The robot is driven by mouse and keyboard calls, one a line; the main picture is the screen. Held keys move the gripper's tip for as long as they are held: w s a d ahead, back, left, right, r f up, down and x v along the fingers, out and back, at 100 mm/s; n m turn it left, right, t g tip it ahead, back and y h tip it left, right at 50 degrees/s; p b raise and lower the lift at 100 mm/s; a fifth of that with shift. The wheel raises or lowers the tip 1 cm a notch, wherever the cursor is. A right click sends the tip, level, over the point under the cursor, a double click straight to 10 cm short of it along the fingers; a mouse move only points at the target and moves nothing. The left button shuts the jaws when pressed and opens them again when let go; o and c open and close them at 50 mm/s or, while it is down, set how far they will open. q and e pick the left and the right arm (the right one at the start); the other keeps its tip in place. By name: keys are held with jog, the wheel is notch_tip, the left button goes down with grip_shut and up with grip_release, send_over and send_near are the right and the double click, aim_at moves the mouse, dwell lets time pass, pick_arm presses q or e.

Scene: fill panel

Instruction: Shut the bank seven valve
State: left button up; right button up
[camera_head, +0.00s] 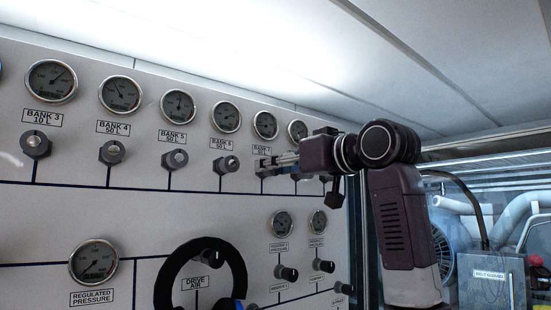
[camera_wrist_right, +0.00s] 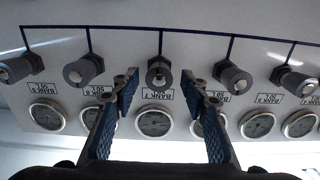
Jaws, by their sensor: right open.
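The bank seven valve (camera_wrist_right: 159,75) is a dark knob with a metal centre, in the middle of the right wrist view, which shows the panel upside down. Its label (camera_wrist_right: 160,94) and gauge (camera_wrist_right: 154,121) are there too. My right gripper (camera_wrist_right: 161,78) is open, with one blue-padded finger on either side of the knob. Whether the fingers touch it cannot be told; gaps show on both sides. In the head view my right gripper (camera_head: 259,167) is at the panel just below the bank seven label (camera_head: 262,150), hiding that valve. My left gripper is not in view.
Neighbouring knobs stand close on both sides, such as the bank six valve (camera_head: 226,165). Smaller black knobs (camera_head: 287,272) are at the lower right. A low ceiling (camera_head: 290,50) is above.

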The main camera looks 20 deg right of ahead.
jog(key=shift+w, duration=0.2)
grip_shut()
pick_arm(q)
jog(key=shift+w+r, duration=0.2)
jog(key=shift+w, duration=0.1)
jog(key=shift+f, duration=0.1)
pick_arm(e)
jog(key=shift+m, duration=0.3)
